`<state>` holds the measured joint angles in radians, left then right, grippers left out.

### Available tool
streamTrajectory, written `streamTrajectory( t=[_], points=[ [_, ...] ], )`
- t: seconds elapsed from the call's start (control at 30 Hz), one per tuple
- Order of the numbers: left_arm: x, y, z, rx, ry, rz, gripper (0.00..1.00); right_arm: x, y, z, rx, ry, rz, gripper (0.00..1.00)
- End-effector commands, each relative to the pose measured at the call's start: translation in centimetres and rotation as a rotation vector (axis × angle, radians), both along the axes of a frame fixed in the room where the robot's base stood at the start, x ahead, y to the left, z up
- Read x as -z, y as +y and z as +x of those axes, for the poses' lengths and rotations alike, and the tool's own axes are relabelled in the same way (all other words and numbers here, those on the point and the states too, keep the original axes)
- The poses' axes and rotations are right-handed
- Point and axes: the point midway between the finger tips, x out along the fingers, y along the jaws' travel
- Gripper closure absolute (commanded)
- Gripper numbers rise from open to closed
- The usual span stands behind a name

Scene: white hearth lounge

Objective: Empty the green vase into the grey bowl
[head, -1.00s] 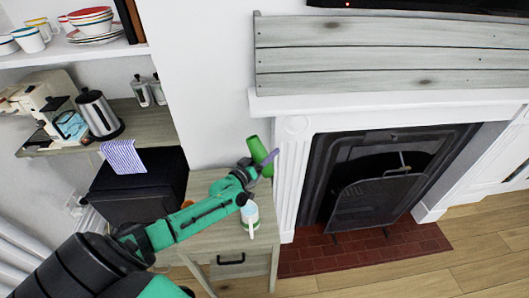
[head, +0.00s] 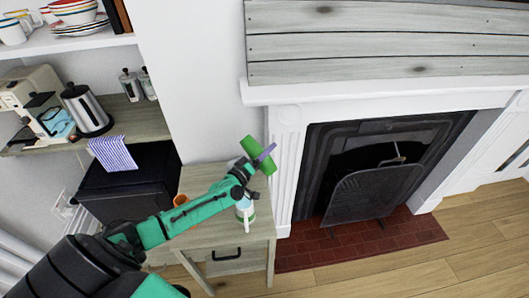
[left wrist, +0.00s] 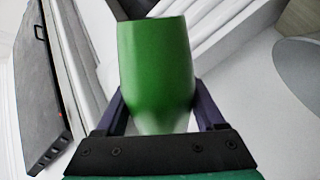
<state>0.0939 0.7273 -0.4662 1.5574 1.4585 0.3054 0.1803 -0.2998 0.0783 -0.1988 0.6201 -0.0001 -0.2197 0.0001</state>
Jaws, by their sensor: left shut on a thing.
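The green vase (head: 251,145) is held above the small wooden side table (head: 205,242), close to the fireplace's left pillar. It is tilted, with its upper end leaning left in the head view. My left gripper (head: 259,160) is shut on the vase; in the left wrist view its purple fingers (left wrist: 159,103) sit on both sides of the green vase (left wrist: 155,60). The inside of the vase does not show. A rounded grey surface (left wrist: 300,62), cut by the right edge of the left wrist view, may be the grey bowl. My right gripper is not in view.
A white and green container (head: 245,213) stands on the side table, partly behind my arm, with an orange object (head: 180,200) to the left. The fireplace (head: 375,185) stands right of the table. A kettle (head: 86,110) sits on the shelf at left.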

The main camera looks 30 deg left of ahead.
Motion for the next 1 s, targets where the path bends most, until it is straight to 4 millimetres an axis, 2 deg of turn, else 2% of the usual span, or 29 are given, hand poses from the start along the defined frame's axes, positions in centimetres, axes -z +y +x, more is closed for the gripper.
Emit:
streamTrajectory(
  t=[1.0],
  points=[
    [2.9,-0.5,0.0,0.000,0.021,-0.173,1.00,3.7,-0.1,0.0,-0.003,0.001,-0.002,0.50]
  ],
)
